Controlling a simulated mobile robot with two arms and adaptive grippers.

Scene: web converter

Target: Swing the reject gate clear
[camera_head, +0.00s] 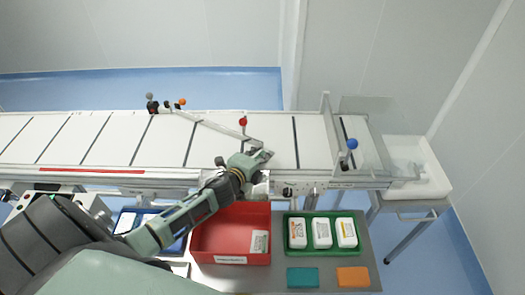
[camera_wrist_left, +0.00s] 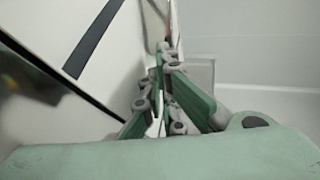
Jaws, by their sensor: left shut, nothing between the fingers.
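The reject gate (camera_head: 215,127) is a thin grey bar lying diagonally across the white conveyor belt (camera_head: 310,140), from the far rail toward the belt's middle. A red ball knob (camera_head: 243,121) stands on a short post near its free end. My left gripper (camera_head: 266,155) is over the near part of the belt, close to the gate's free end; I cannot tell whether they touch. Its fingers are together and empty, also in the left wrist view (camera_wrist_left: 160,108). My right gripper is not in view.
A blue ball knob (camera_head: 352,144) stands by a clear panel (camera_head: 365,115) at the belt's right end, before a white bin (camera_head: 425,175). Below the belt are a red tray (camera_head: 202,240) and a green tray (camera_head: 302,216) holding white packs. The belt's left part is clear.

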